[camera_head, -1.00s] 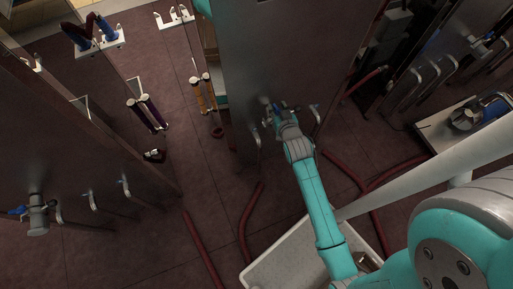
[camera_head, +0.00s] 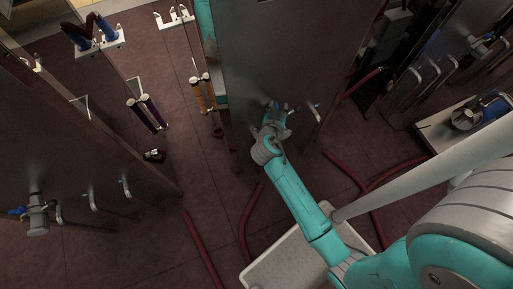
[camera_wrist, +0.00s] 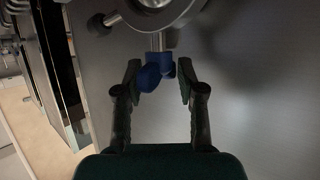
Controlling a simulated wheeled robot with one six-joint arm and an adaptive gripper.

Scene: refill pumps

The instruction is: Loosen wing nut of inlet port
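The blue wing nut (camera_wrist: 150,76) hangs below a short metal stem under the round metal inlet port (camera_wrist: 178,14) in the wrist view. My gripper (camera_wrist: 159,78) has its two dark fingers on either side of the wing nut. The fingers are apart, with a gap at the right finger; the left finger is very close to the nut, and I cannot tell if it touches. In the head view my gripper (camera_head: 274,110) is at the front of the grey cabinet panel (camera_head: 290,60), and my wrist mostly hides the port.
Curved metal handles stick out of the panel beside the port. Red hoses (camera_head: 249,222) lie on the dark tiled floor. Another cabinet (camera_head: 75,150) with a similar port (camera_head: 38,214) stands at left. A white tray (camera_head: 262,270) is in front, below my arm.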

